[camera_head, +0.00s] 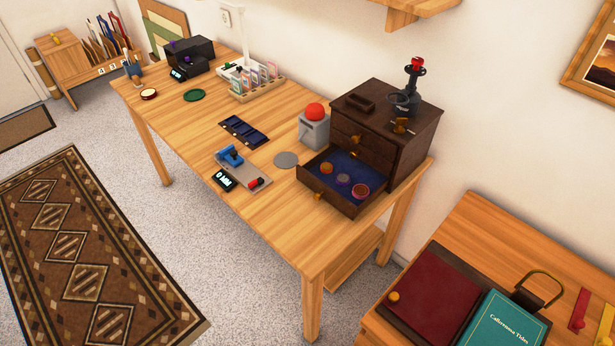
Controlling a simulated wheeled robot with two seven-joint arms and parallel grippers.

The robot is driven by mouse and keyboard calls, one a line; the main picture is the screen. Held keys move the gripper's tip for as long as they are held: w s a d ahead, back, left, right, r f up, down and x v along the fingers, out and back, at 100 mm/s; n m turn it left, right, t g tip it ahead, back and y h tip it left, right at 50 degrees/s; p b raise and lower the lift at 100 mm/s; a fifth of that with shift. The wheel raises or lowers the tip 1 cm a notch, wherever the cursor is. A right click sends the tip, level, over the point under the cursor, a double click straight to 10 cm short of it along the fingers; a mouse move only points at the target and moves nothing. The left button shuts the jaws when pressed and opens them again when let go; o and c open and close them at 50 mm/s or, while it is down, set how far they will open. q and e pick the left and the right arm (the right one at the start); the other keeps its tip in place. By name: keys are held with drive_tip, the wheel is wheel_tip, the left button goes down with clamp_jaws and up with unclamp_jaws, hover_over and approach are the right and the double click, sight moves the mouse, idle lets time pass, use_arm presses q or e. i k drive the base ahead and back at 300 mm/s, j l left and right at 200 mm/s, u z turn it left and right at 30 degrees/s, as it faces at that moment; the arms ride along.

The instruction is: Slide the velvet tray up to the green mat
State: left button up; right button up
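The velvet tray (231,123), a dark, flat tray with blue sections, lies near the middle of the wooden table. The green mat (194,95) is a small dark green disc lying flat further back and left on the same table. The tray and the mat are apart, with bare wood between them. Neither of my grippers shows in the head view.
A blue and grey device (229,157) with a display, a grey disc (286,160) and a grey box with a red dome (314,127) stand near the tray. A dark cabinet (411,141) has an open drawer holding round pieces. A rack (257,91) stands right of the mat.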

sight(252, 138)
drive_tip(key=j+z, duration=0.15)
drive_tip(key=z, duration=0.25)
drive_tip(key=i+j+z, duration=0.1)
drive_tip(key=j+z, duration=0.15)
drive_tip(key=z, duration=0.15)
drive_tip(key=j+z, duration=0.2)
drive_tip(key=z, duration=0.2)
drive_tip(key=j+z, duration=0.15)
drive_tip(key=j, duration=0.3)
drive_tip(key=j+z, duration=0.2)
drive_tip(key=j, duration=0.3)
drive_tip(key=k+j+z, duration=0.15)
drive_tip(key=j, duration=0.3)
drive_tip(key=k+j+z, duration=0.15)
drive_tip(key=j, duration=0.3)
drive_tip(key=k+j, duration=0.1)
drive_tip(key=j, duration=0.7)
drive_tip(key=k+j, duration=0.15)
drive_tip(key=j, duration=0.2)
drive_tip(key=k+j, duration=0.1)
drive_tip(key=j, duration=0.3)
drive_tip(key=i+z, duration=0.05)
